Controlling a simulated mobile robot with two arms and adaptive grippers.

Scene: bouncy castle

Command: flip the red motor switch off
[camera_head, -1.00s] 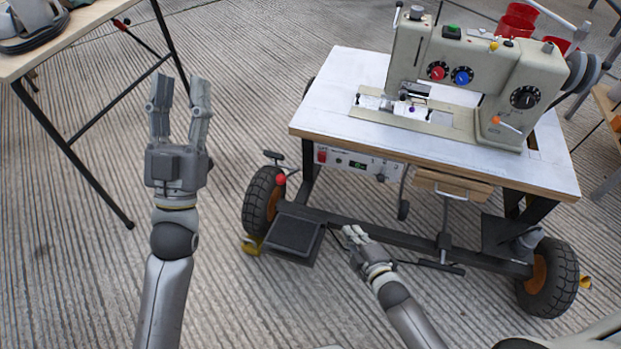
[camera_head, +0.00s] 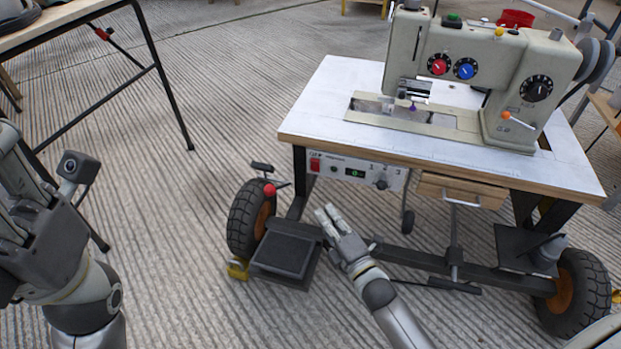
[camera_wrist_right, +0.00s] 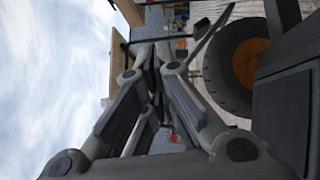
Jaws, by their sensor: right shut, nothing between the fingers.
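The red motor switch (camera_head: 314,165) is a small red rocker at the left end of the white control panel (camera_head: 345,170), under the front edge of the sewing machine table. I cannot tell from its face which way it is set. My right gripper (camera_head: 327,212) is shut and empty, below the panel and slightly right of the switch, apart from it. In the right wrist view its fingers (camera_wrist_right: 150,62) come together and the switch cannot be made out. My left gripper (camera_head: 12,185) is at the left edge, partly cut off, far from the table.
The sewing machine (camera_head: 470,70) stands on the white tabletop (camera_head: 335,95). A red-knobbed lever (camera_head: 269,190) sits beside the left wheel (camera_head: 243,222), left of my right gripper. A black pedal (camera_head: 284,254) is below. A wooden drawer (camera_head: 462,191) is right of the panel.

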